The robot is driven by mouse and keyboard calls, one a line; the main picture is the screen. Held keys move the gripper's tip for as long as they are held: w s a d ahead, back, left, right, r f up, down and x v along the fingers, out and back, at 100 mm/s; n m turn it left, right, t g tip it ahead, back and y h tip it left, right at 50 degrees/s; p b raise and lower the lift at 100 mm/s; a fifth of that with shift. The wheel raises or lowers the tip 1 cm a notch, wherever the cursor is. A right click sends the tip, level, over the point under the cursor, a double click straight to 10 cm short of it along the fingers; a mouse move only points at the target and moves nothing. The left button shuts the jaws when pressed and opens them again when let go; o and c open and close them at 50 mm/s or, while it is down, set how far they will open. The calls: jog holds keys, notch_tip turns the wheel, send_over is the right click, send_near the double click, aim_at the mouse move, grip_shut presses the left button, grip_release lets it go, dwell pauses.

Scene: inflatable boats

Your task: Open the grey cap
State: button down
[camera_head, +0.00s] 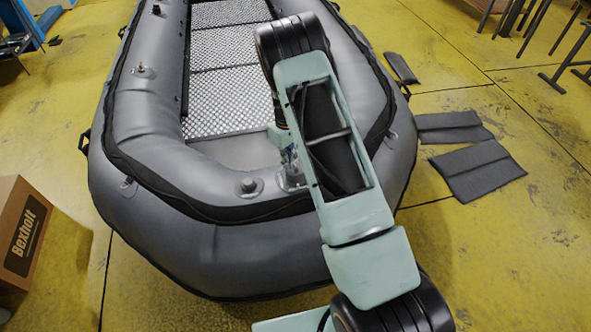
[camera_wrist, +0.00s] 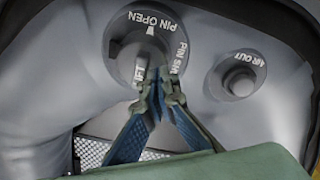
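The grey cap (camera_wrist: 140,48) is a round valve on the boat's grey tube, marked "PIN OPEN" on its rim, with a pale tab (camera_wrist: 140,72) at its near side. In the head view, a round fitting beside my arm (camera_head: 290,180) is probably this cap, partly covered by my gripper (camera_head: 287,155). In the wrist view, my gripper (camera_wrist: 161,74) has its blue fingers converging, tips together at the cap's lower right edge, close beside the tab. I see nothing between the tips. Contact with the cap cannot be told.
A second round valve (camera_wrist: 240,75), marked "AIR OUT", sits to the right of the cap in the wrist view. The grey inflatable boat (camera_head: 165,180) fills the middle. A cardboard box (camera_head: 22,235) stands at left; dark pads (camera_head: 478,170) lie on the yellow floor at right.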

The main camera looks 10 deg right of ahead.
jog(key=shift+s+f+b, duration=0.15)
jog(key=shift+f+b, duration=0.6)
jog(key=shift+f, duration=0.15)
jog(key=shift+d, duration=0.1)
